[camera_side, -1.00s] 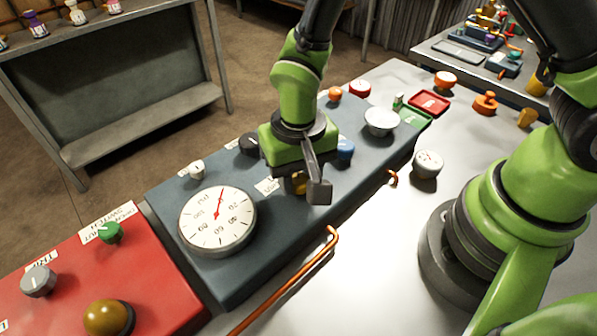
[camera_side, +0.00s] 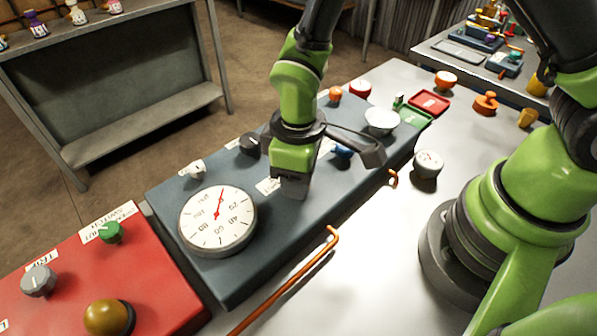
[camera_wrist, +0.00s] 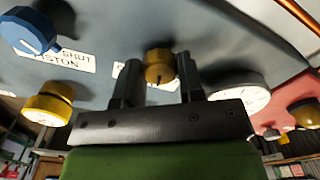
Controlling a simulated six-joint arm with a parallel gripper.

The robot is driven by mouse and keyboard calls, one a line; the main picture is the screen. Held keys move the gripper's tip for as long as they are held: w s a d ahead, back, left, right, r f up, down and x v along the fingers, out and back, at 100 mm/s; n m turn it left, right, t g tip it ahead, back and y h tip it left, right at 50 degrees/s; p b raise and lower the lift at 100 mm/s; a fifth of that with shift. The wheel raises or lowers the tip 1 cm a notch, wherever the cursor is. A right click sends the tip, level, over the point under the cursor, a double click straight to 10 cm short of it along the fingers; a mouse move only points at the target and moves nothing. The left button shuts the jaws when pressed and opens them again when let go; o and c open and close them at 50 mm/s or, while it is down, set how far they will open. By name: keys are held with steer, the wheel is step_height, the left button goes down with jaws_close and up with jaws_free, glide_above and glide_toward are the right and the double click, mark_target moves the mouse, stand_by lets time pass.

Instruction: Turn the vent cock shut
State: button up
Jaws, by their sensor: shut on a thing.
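A small brass-yellow knob (camera_wrist: 159,66) stands between the two dark fingers of my gripper (camera_wrist: 159,82) in the wrist view, and the gripper is shut on it. A white label (camera_wrist: 128,76) beside the knob is mostly covered by a finger, so I cannot read whether it names the vent cock. In the side view my gripper (camera_side: 290,186) points down at the blue-grey panel (camera_side: 255,262), right of the big gauge, and hides the knob.
The round white gauge (camera_side: 217,221) is close on the left. A blue knob (camera_wrist: 29,31) by a "SHUT PISTON" label, a black knob (camera_side: 249,143) and a white bowl (camera_side: 381,121) are near. A copper rod (camera_side: 285,280) lies along the front.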

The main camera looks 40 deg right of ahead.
steer(key=n, duration=0.6)
steer(key=shift+s, duration=0.1)
stand_by(0.6)
steer(key=o, duration=0.9)
step_height(320, 180, up, 10)
